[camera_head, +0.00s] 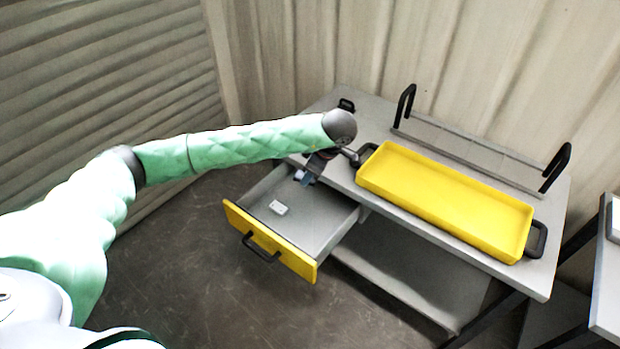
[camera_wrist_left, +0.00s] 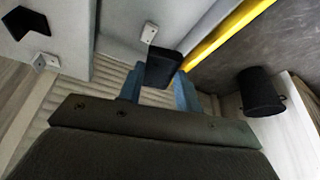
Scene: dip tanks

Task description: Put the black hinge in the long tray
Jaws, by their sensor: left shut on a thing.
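My left gripper (camera_head: 304,178) is over the open drawer in the head view. In the left wrist view its two blue fingers (camera_wrist_left: 159,92) are shut on a black block-like piece, which I take to be the black hinge (camera_wrist_left: 164,67). In the head view the held piece is mostly hidden by the gripper. The long tray (camera_head: 440,200) is yellow, shallow and empty, with a black handle at each end. It lies on the grey table, to the right of my left gripper. My right gripper is in neither view.
The open drawer (camera_head: 318,272) has a yellow front and holds a small white piece (camera_head: 278,208), also in the left wrist view (camera_wrist_left: 148,33). A low grey frame with tall black handles (camera_head: 554,167) stands behind the tray. A small black thing (camera_head: 346,105) is at the table's far left corner.

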